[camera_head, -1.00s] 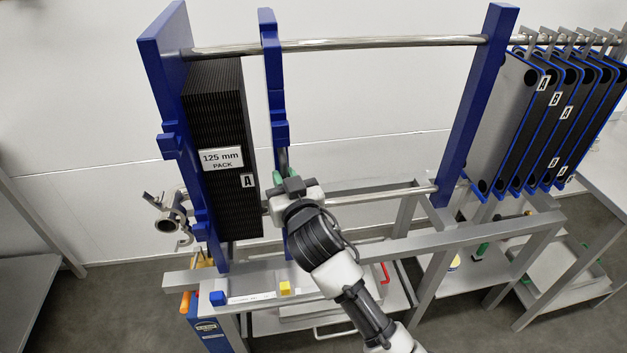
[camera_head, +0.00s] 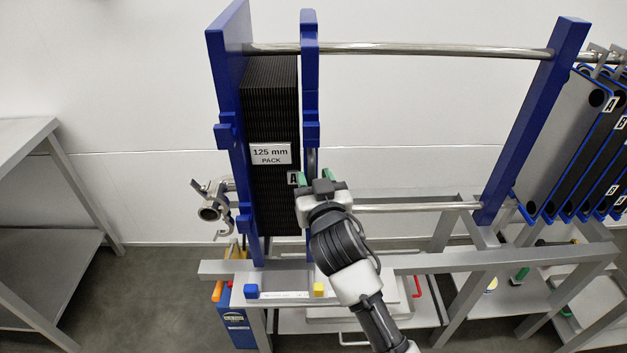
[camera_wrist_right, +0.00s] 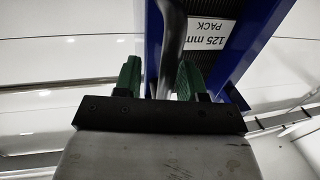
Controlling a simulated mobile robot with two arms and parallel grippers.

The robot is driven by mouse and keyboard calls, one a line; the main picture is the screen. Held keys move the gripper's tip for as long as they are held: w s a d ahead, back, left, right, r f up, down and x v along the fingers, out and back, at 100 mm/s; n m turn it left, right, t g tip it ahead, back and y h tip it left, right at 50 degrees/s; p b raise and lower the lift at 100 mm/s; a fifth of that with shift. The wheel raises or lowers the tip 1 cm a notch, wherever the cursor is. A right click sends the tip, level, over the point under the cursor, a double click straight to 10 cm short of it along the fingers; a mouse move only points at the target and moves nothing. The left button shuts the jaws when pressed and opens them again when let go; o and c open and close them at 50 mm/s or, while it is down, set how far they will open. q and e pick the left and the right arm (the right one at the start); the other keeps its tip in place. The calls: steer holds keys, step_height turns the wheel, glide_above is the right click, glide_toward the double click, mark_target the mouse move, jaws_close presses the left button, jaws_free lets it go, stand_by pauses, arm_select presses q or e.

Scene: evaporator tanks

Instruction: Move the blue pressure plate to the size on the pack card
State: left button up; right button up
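The blue pressure plate (camera_head: 310,90) hangs upright on the steel rails, close beside the right side of the dark plate pack (camera_head: 270,105). The pack card (camera_head: 270,153) on the pack reads "125 mm PACK". My right gripper (camera_head: 316,181) is at the front edge of the pressure plate. In the right wrist view its green fingers (camera_wrist_right: 160,78) stand apart, around a dark grey curved handle (camera_wrist_right: 172,30). A narrow gap shows between the left finger and the handle. Contact at the fingertips is hard to see. My left gripper is not in view.
A frame beam (camera_head: 420,260) carries a pale strip (camera_head: 285,295) with a blue block (camera_head: 251,291) and a yellow block (camera_head: 318,289). A blue end post (camera_head: 530,120) and more hanging plates (camera_head: 560,140) stand at the right. The rails between plate and post are clear.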

steer(key=shift+s, duration=0.1)
steer(key=b+v, duration=0.2)
steer(key=v, duration=0.8)
steer(key=shift+s, duration=0.3)
steer(key=shift+d, duration=0.1)
steer(key=shift+c, duration=0.3)
